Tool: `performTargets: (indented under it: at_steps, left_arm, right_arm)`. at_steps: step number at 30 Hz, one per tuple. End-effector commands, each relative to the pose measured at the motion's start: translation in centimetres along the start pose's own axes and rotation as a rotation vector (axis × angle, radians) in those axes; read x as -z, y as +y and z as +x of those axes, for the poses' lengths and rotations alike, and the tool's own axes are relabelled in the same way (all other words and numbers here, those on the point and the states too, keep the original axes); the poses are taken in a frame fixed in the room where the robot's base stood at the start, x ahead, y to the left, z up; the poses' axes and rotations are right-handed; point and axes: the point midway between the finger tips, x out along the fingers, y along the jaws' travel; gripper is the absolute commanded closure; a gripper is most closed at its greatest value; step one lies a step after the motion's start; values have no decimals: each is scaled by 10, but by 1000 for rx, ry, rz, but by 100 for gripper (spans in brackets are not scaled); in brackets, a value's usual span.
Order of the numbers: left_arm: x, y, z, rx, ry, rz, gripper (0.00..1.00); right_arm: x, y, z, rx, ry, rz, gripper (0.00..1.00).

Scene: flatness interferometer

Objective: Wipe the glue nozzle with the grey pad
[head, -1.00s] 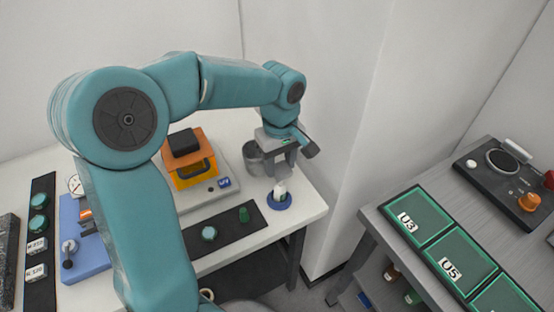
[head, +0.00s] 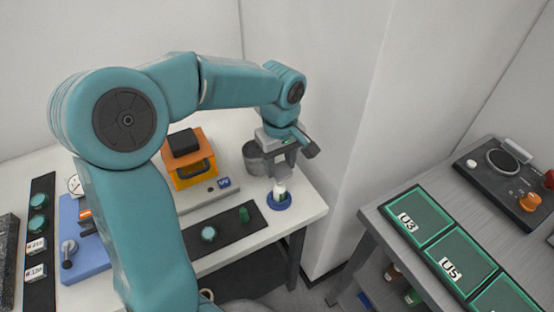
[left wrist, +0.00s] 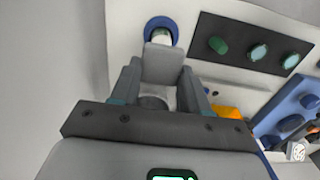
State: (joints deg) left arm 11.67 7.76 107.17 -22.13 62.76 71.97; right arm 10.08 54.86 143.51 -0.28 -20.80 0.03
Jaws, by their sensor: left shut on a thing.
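My left gripper (head: 280,168) points down over the right end of the white table, shut on the grey pad. In the left wrist view the grey pad (left wrist: 163,64) is a light grey block between the two fingers. The white glue bottle (head: 281,189) stands upright in a round blue holder (head: 279,203) directly below the gripper. In the left wrist view the blue holder (left wrist: 161,22) shows just beyond the pad, with the white bottle partly covered. The nozzle is hidden by the pad; I cannot tell whether they touch. My right gripper is not in view.
A grey metal cup (head: 254,160) stands close behind the gripper. An orange device (head: 190,170) is to its left. A black strip (head: 225,235) with green pieces lies in front. A grey bench (head: 385,235) with green trays stands at right, across a gap.

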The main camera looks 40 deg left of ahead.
Motion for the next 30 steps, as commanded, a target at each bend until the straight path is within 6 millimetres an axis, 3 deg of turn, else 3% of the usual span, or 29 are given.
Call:
performTargets:
  at_steps: [24, 30]
  left_arm:
    - [11, -4, 0, 0, 0, 0, 79]
    - [11, -4, -10, -1, 1, -1, 79]
  right_arm:
    - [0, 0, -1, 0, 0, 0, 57]
    - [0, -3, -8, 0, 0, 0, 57]
